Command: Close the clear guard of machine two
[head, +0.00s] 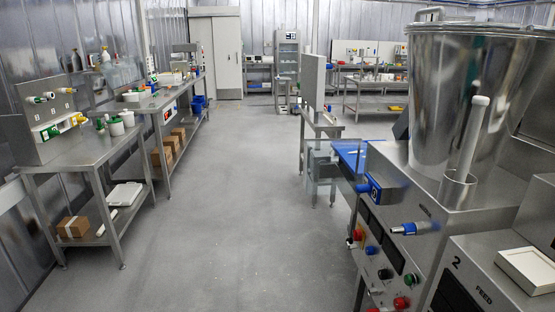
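A steel machine stands at the right, with a large shiny hopper (465,100) on top. A front panel at its lower right carries the marking "2 FEED" (470,280). A faint see-through panel (325,160), which looks like a clear guard, sticks out from the machine's far left side near a blue belt (349,153). I cannot tell its exact position or its hinge. Blue-and-steel cylindrical fittings (409,229) stick out from the machine's front. Neither of my grippers is in view.
The grey floor (225,200) is clear down the middle. Steel benches (100,150) with bottles and boxes line the left wall. A cabinet (287,65) and more benches stand at the back.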

